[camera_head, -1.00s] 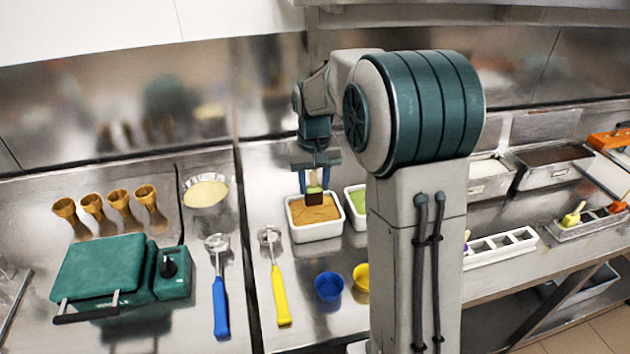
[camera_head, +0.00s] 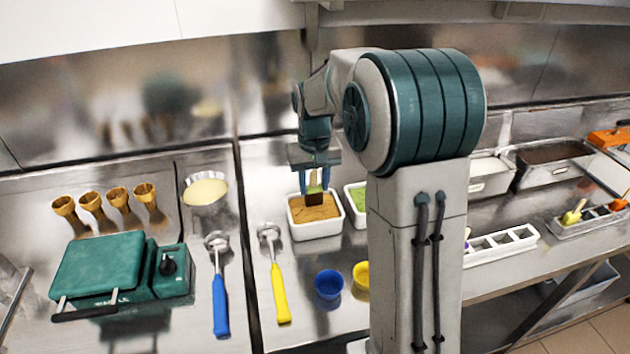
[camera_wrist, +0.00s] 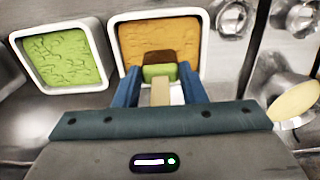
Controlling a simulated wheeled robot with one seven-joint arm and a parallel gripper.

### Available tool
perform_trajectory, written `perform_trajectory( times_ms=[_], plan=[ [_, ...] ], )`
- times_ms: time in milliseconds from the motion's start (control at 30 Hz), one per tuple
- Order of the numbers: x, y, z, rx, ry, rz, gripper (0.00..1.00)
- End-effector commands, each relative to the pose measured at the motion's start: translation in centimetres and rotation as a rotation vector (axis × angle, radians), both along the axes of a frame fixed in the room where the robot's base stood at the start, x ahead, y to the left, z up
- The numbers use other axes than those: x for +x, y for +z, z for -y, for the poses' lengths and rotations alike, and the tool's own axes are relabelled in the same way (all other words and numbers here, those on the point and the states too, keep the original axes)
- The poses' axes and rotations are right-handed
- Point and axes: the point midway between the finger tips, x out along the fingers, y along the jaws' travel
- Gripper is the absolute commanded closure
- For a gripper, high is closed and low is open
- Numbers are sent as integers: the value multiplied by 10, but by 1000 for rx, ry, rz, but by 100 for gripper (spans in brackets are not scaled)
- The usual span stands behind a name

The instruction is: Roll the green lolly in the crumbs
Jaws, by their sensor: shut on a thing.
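My gripper (camera_head: 318,184) is shut on the stick of the green lolly, between two blue fingers. The lolly (camera_wrist: 158,72) is green near the stick and dark brown at its far end. In the head view the lolly (camera_head: 314,196) hangs brown end down over the white tray of orange-brown crumbs (camera_head: 322,228). The wrist view also shows the crumbs (camera_wrist: 180,31) behind the lolly. The brown end is at or just above the crumbs; I cannot tell whether it touches.
A white tray with a green filling (camera_wrist: 64,58) stands beside the crumbs. Blue (camera_head: 329,285) and yellow (camera_head: 361,275) cups stand in front. A yellow-handled scoop (camera_head: 279,290) lies to the left, with a pale bowl (camera_head: 205,190) behind it. My arm hides part of the counter.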

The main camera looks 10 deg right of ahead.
Motion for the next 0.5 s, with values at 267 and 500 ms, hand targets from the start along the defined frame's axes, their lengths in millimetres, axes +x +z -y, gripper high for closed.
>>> perform_trajectory(
  times_ms=[267, 500],
  plan=[
    [0, -16, 0, 0, 0, 0, 83],
    [0, -28, 0, 0, 0, 0, 83]
  ],
)
